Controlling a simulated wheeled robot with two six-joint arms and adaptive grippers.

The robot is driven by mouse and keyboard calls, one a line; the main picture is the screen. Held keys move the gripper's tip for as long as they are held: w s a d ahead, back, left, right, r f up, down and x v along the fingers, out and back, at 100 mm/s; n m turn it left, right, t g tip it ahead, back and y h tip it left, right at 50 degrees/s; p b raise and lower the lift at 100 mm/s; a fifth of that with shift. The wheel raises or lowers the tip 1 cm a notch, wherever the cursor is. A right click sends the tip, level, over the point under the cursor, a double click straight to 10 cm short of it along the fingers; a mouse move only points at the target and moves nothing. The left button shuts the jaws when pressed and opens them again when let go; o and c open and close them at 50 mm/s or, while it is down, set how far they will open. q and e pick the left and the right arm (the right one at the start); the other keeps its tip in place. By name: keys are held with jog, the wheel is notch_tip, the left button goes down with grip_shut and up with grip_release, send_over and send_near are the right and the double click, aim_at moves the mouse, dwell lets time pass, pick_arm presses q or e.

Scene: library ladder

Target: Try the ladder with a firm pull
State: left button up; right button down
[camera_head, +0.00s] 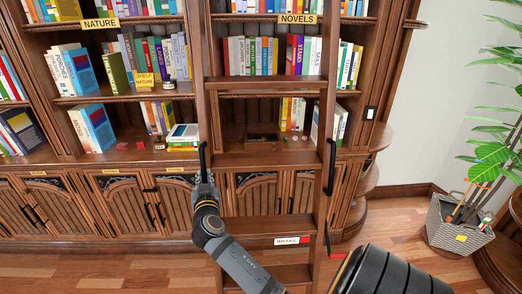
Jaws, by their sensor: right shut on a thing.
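The wooden ladder (265,158) stands upright against the bookcase, with steps between two side rails. A black handle (203,158) is on its left rail and another black handle (331,167) is on its right rail. My right gripper (203,178) is shut on the left-rail handle; its fingers are small in view and partly hidden by the wrist. A white BRAKE label (291,240) sits on a low step, with a thin red-and-black lever (327,240) beside it at the right rail. My left gripper is not in view.
The bookcase (130,172) fills the back, with books, NATURE (100,23) and NOVELS (297,18) signs and lower cupboards. A plant basket (458,232) stands at right. Wooden floor (110,270) is clear at lower left. A dark part of mine covers the lower right.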

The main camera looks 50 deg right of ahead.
jog(key=shift+f, duration=0.1)
dwell(0.3)
dwell(0.3)
jog(key=shift+b, duration=0.45)
dwell(0.5)
dwell(0.3)
jog(key=c, duration=1.2)
grip_release()
jog(key=shift+w, duration=0.1)
